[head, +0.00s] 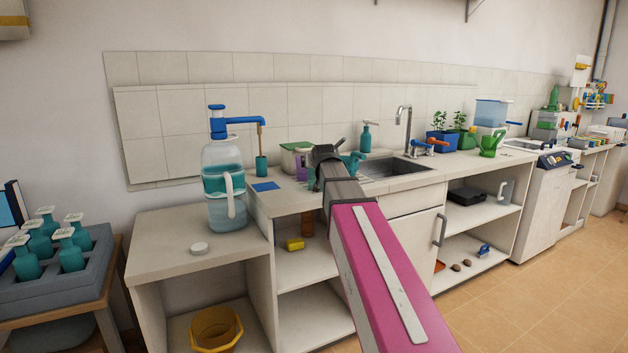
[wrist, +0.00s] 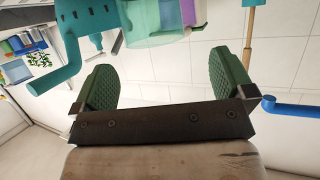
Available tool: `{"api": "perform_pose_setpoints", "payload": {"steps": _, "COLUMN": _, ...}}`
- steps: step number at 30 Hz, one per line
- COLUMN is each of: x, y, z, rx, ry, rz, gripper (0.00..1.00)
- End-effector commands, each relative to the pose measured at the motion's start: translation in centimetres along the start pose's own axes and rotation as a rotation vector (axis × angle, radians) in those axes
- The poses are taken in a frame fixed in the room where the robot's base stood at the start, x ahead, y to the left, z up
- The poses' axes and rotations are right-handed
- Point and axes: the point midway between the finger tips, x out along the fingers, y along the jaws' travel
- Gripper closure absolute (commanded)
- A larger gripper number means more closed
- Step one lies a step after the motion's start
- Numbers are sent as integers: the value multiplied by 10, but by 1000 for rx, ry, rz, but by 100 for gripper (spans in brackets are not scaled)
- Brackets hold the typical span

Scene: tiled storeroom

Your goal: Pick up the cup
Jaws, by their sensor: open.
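In the upside-down wrist view, a teal edge that may be this cup (wrist: 257,3) is cut off at the top right. My gripper (head: 327,153) is above the counter, pointing at the back wall. In the wrist view its two green pads are wide apart, with nothing held between them (wrist: 165,72). I cannot tell the distance between gripper and cup.
The jug (head: 223,185) stands left of the cup, its spout (head: 247,120) overhead. A teal spouted item (head: 353,164) is right of the gripper, near the sink (head: 390,174). A blue pad (head: 265,186) lies in front of the cup.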

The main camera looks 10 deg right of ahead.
Motion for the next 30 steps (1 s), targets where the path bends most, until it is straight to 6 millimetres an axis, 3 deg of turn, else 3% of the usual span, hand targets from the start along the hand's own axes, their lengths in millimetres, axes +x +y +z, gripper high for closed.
{"api": "perform_pose_setpoints", "payload": {"steps": 1, "x": 10, "y": 0, "z": -1, "rx": 0, "ry": -1, "rz": 0, "gripper": 0}}
{"api": "perform_pose_setpoints", "payload": {"steps": 8, "x": 24, "y": 1, "z": 0, "rx": 0, "ry": -1, "rz": 0, "gripper": 0}}
{"api": "perform_pose_setpoints", "payload": {"steps": 18, "x": 68, "y": 5, "z": 0, "rx": 0, "ry": -2, "rz": 0, "gripper": 0}}
{"api": "perform_pose_setpoints", "payload": {"steps": 26, "x": 70, "y": 5, "z": 1, "rx": 0, "ry": -1, "rz": 0, "gripper": 0}}
{"api": "perform_pose_setpoints", "payload": {"steps": 30, "x": 70, "y": 5, "z": 1, "rx": 0, "ry": -1, "rz": 0, "gripper": 42}}
